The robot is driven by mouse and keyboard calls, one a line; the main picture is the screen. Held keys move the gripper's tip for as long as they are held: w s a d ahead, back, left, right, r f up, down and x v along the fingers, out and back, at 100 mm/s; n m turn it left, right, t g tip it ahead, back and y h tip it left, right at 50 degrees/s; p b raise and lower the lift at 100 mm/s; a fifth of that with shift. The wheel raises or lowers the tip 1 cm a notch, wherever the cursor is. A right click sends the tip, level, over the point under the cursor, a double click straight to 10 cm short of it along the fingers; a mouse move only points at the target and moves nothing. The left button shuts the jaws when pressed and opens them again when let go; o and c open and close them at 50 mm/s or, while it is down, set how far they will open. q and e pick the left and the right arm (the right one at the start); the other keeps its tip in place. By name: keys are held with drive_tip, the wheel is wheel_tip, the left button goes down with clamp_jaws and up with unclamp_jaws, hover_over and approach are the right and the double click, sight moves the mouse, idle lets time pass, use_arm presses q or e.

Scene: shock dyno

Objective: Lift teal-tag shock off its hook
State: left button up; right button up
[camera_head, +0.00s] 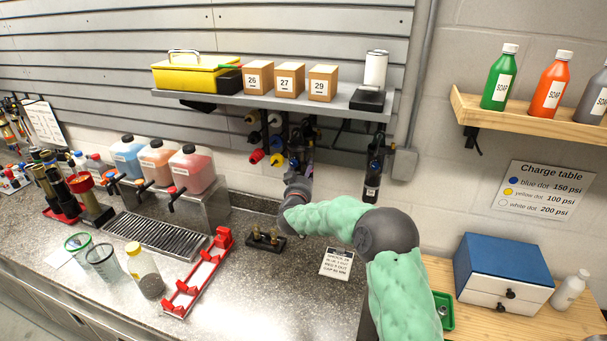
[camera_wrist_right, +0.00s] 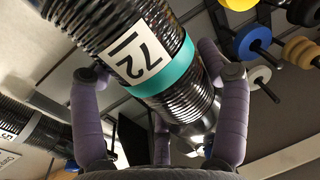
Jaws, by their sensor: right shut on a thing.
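The teal-tag shock (camera_wrist_right: 178,74) crosses the right wrist view at a slant. It has a dark coil spring, a teal band and a white label reading 72. My right gripper (camera_head: 298,182) is under the shelf at the wall, shut on this shock, with purple fingers on both sides of it in the wrist view. In the head view the shock is mostly lost among dark shapes behind the gripper. Its hook is hidden, so I cannot tell whether it still hangs there. My left gripper is not in view.
A second shock (camera_head: 372,178) hangs to the right of my gripper. Coloured weights (camera_head: 256,156) hang close on the left. The shelf (camera_head: 225,98) with numbered boxes is just above. A dark block (camera_head: 264,244) and a red rack (camera_head: 200,275) stand on the counter.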

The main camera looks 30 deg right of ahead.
drive_tip(key=shift+s+a+f+p, duration=0.1)
drive_tip(key=shift+s+a+p, duration=0.1)
drive_tip(key=shift+s+a, duration=0.7)
drive_tip(key=shift+s+a+p, duration=0.2)
drive_tip(key=shift+s+a, duration=0.4)
drive_tip(key=shift+a, duration=0.55)
drive_tip(key=shift+s+a, duration=0.1)
drive_tip(key=shift+s+a, duration=0.25)
drive_tip(key=shift+a, duration=0.15)
drive_tip(key=shift+s+a+r, duration=0.1)
drive_tip(key=shift+s+r, duration=0.1)
drive_tip(key=shift+r, duration=0.2)
drive_tip(key=shift+s+a+r, duration=0.15)
drive_tip(key=shift+s+a, duration=0.15)
drive_tip(key=shift+r, duration=0.15)
